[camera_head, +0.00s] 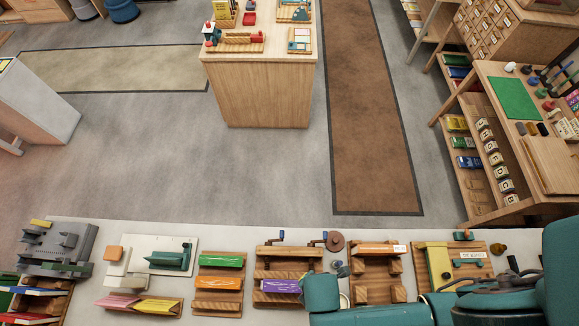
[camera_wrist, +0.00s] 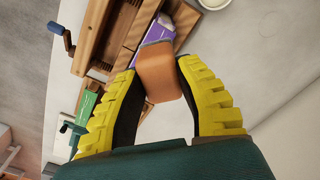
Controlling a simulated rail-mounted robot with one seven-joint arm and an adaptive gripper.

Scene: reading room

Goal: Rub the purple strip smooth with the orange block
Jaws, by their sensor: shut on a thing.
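My gripper (camera_wrist: 158,76) has yellow ribbed fingers with dark inner pads and is shut on the orange block (camera_wrist: 158,64). The block's far end overlaps the purple strip (camera_wrist: 162,29) in the wrist view; I cannot tell whether they touch. In the head view the purple strip (camera_head: 279,286) lies along a wooden press (camera_head: 271,266) on the front bench, with pale marks on it. My teal wrist covers the area just right of the strip, and the fingers and held block are hidden there.
Left of the press stands a wooden rack (camera_head: 217,296) with green and orange strips. Right of it is another wooden stand (camera_head: 377,270) with an orange strip. Crank handles (camera_head: 325,239) rise behind the press. A pale round dish (camera_wrist: 213,3) lies close by on the bench.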

